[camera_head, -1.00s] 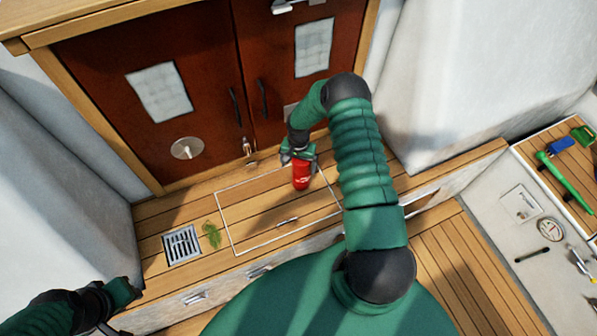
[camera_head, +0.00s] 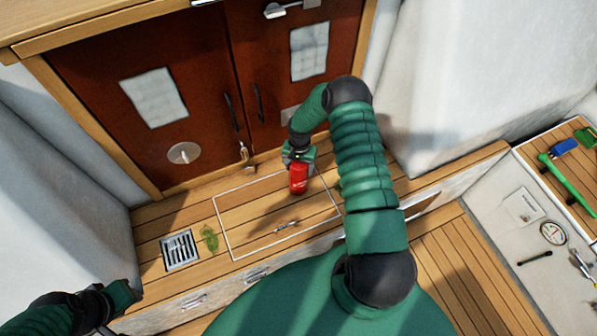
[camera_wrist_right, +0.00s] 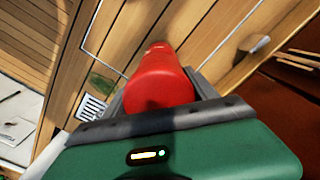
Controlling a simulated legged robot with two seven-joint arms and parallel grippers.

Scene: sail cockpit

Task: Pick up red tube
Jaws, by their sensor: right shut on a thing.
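The red tube (camera_head: 299,179) is a short red cylinder over the wooden deck, in front of the brown doors. My right gripper (camera_head: 299,157) is shut on its upper end. In the right wrist view the red tube (camera_wrist_right: 159,80) lies between the two dark fingers of my right gripper (camera_wrist_right: 157,100), with its far end pointing away. I cannot tell whether the tube touches the deck. My left gripper (camera_head: 122,295) is at the lower left, away from the tube; its fingers are not clear.
A white-outlined hatch (camera_head: 262,222) lies beneath the tube. A drain grate (camera_head: 180,250) and green leaf-like item (camera_head: 209,238) lie to its left. Brown doors (camera_head: 150,95) stand behind. A side bench at right holds a green tool (camera_head: 567,184) and a gauge (camera_head: 553,233).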

